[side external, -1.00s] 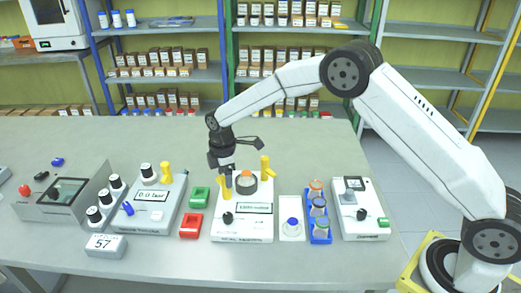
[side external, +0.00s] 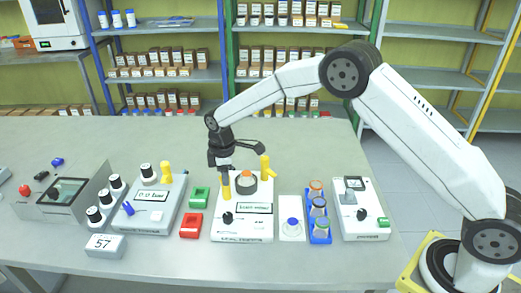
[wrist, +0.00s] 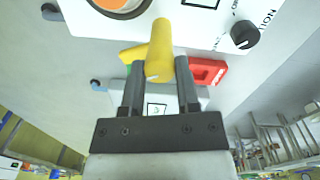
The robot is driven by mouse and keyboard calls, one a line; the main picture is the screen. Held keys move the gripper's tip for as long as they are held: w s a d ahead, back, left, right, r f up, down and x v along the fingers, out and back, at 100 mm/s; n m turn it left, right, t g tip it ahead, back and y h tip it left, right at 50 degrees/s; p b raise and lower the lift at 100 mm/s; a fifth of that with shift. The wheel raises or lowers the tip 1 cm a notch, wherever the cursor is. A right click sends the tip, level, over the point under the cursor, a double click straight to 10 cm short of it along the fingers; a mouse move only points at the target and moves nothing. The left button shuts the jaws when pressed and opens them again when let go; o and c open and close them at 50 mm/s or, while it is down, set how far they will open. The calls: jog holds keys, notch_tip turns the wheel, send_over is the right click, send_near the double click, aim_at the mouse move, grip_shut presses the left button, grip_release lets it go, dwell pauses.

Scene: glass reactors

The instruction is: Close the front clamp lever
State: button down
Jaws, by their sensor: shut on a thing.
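The white reactor unit (side external: 262,228) stands at the middle of the bench, with a round orange-topped vessel (side external: 246,182) and two yellow clamp levers. The front yellow lever (side external: 226,188) stands left of the vessel, and the rear yellow lever (side external: 265,168) stands behind it to the right. My gripper (side external: 224,172) is above the front lever. In the wrist view, the front lever (wrist: 160,48) stands between my two fingers (wrist: 156,75), which are shut on it. The vessel (wrist: 122,8) is partly cut off at the top there.
Red (side external: 191,225) and green (side external: 200,196) blocks lie left of the unit. A blue vial rack (side external: 319,236) and another white device (side external: 358,212) stand to its right. A device with a yellow valve (side external: 166,171) stands farther left.

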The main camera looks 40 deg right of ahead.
jog(key=m, duration=1.1)
jog(key=shift+w+m, duration=0.1)
jog(key=shift+m, duration=0.2)
jog(key=shift+m+g, duration=0.3)
jog(key=shift+m, duration=1.5)
jog(key=shift+c, duration=1.7)
grip_release()
